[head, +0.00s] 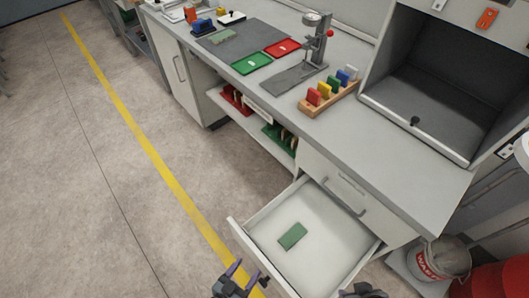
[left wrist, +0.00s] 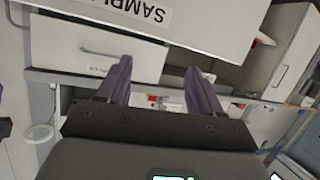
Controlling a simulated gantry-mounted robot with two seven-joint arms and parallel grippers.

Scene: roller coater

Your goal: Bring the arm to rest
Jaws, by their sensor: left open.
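My left gripper (head: 236,280) is at the bottom of the head view, by the front left corner of the open drawer (head: 262,246). In the left wrist view its two purple fingers (left wrist: 160,85) stand wide apart with nothing between them. My right gripper (head: 364,291) shows only in part at the bottom edge, near the drawer's right side. Its fingertips are cut off, so its opening cannot be told. A green flat block (head: 292,236) lies alone inside the drawer, apart from both grippers.
The bench top (head: 370,137) holds a red tray (head: 283,47), a green tray (head: 251,63), a stand with a gauge (head: 318,38) and a wooden rack (head: 328,97) of coloured pieces. A waste bucket (head: 440,258) stands at right. The floor at left is clear.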

